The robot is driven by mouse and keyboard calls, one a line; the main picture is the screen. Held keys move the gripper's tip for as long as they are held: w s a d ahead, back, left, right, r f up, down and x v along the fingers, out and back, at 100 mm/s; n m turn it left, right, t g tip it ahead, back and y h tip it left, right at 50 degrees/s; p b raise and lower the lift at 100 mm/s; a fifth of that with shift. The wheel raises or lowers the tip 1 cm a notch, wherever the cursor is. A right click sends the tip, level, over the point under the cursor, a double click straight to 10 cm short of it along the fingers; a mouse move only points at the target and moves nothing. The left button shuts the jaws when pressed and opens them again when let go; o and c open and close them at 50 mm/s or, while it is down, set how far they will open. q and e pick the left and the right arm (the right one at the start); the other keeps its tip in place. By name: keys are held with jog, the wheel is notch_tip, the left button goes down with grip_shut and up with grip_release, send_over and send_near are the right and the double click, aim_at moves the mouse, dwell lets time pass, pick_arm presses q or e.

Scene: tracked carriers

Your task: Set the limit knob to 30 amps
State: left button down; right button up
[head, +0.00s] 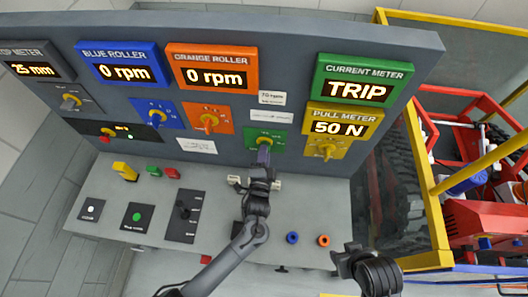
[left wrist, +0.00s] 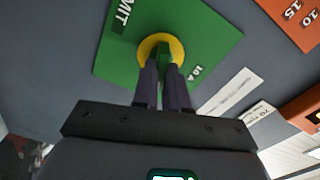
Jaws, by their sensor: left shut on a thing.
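The limit knob sits on a green plate (head: 253,135) below the green current meter (head: 360,80), which reads TRIP. In the left wrist view the plate (left wrist: 195,35) shows the letters "MIT" and a "10 A" mark, and the knob (left wrist: 162,44) has a yellow ring around a green grip. My left gripper (head: 263,150) is shut on the limit knob, its two dark fingers (left wrist: 163,68) either side of the grip. The knob's pointer and the 30 amp mark cannot be made out. My right gripper (head: 352,256) is away from the panel, at the console's front right; its fingers are unclear.
A lever (head: 184,212), buttons and two rings (head: 323,241) occupy the console. A yellow-framed cage stands right.

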pick_arm(q)
jog(key=shift+m+p, duration=0.4)
jog(key=shift+m, duration=1.2)
jog(key=c, duration=1.2)
grip_release()
jog(key=shift+o, duration=0.2)
jog(key=s+a, duration=0.1)
jog(key=s, duration=0.9)
jog(key=shift+s+a, duration=0.15)
jog(key=shift+s, duration=0.2)
